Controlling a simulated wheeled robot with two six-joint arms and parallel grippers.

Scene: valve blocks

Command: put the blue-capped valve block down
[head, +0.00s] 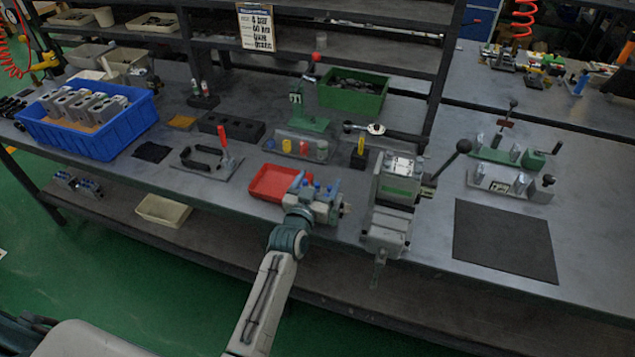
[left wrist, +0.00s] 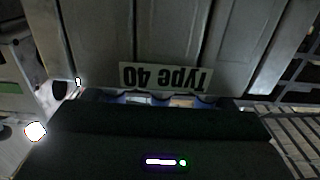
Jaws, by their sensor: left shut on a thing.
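The blue-capped valve block (head: 325,206) is a grey body with several blue caps along its top. It is in the jaws of my left gripper (head: 308,200), near the table's front edge, between the red tray and the grey clamping fixture. In the left wrist view the grey face of the block (left wrist: 225,35) fills the upper part, with an upside-down "Type 40" label (left wrist: 165,77). The jaw tips are largely hidden. I cannot tell whether the block touches the table. My right gripper is out of view.
The red tray (head: 258,192) lies left of the block, and the clamping fixture (head: 397,190) with a black-knobbed lever stands close on the right. A blue crate (head: 95,149) of grey blocks is at far left. A dark mat (head: 505,240) lies bare on the right.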

